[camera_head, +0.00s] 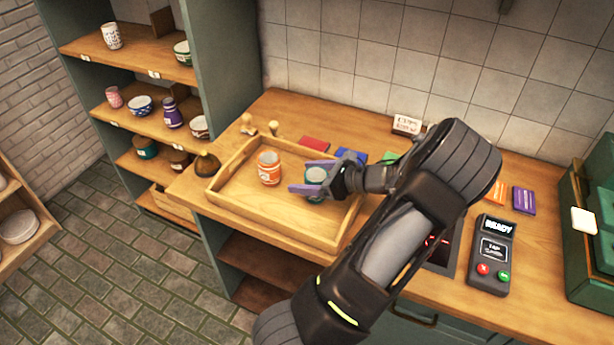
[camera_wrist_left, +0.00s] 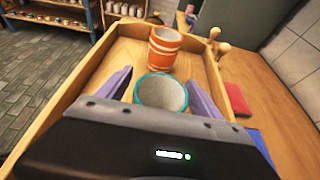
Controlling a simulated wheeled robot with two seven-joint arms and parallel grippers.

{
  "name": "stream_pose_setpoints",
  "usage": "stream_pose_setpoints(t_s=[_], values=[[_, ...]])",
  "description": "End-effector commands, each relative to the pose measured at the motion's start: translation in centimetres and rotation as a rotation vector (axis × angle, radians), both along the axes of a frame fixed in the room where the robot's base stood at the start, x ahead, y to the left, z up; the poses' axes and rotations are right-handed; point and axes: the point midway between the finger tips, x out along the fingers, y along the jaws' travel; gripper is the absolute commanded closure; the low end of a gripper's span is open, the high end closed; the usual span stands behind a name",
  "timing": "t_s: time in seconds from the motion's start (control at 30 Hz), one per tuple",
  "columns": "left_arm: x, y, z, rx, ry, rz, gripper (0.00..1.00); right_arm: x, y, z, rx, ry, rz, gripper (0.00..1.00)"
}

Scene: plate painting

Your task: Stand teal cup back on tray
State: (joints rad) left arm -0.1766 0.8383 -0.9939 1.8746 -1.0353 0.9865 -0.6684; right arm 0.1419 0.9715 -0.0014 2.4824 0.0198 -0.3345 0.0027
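The teal cup (camera_head: 315,176) is upright at the right part of the wooden tray (camera_head: 240,208). In the left wrist view the teal cup (camera_wrist_left: 162,92) shows its open rim. My left gripper (camera_head: 296,176) has its two purple fingers on either side of this cup. In the left wrist view my left gripper (camera_wrist_left: 159,78) is open, with a gap seen between each finger and the cup. The cup's base is hidden by the gripper body there. An orange cup with white bands (camera_head: 269,168) stands upright on the tray, beyond the fingertips. My right gripper is not in view.
Shelves (camera_head: 150,115) with painted cups and bowls stand at the left. Red (camera_head: 313,144), blue and green cards lie behind the tray. A card terminal (camera_head: 490,255) and a green crate (camera_head: 590,225) are at the right.

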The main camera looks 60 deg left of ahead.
Motion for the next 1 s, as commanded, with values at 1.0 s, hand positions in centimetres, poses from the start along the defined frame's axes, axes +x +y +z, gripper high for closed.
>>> stream_pose_setpoints(t_s=[1.0], values=[[6.2,-8.4,4.5,0.000,-0.002,-0.002,0.24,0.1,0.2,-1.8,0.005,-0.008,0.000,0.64]])
